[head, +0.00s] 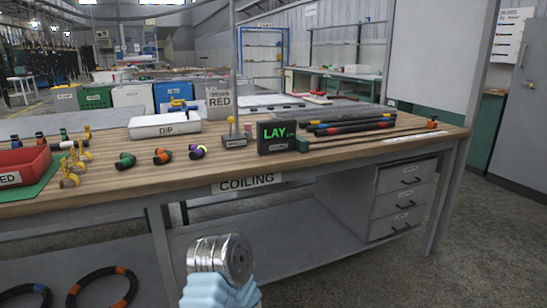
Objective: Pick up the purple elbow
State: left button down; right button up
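The purple elbow (197,152) lies on the wooden workbench (330,160), near its front edge and left of the middle. Neither of my grippers shows clearly in the head view. Only a silver and pale blue part, apparently of my own body, shows at the bottom, low in front of the bench.
A green elbow (125,161) and an orange-and-dark elbow (162,156) lie left of the purple one. Behind stands a white DIP block (165,126). To the right are a small stand (233,137), a black LAY display (276,137) and dark hoses (350,127). A red tray (22,170) sits far left.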

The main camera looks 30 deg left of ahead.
aim_at(197, 152)
jog(key=u, duration=1.65)
jog(key=k+j, duration=0.05)
jog(key=k, duration=0.05)
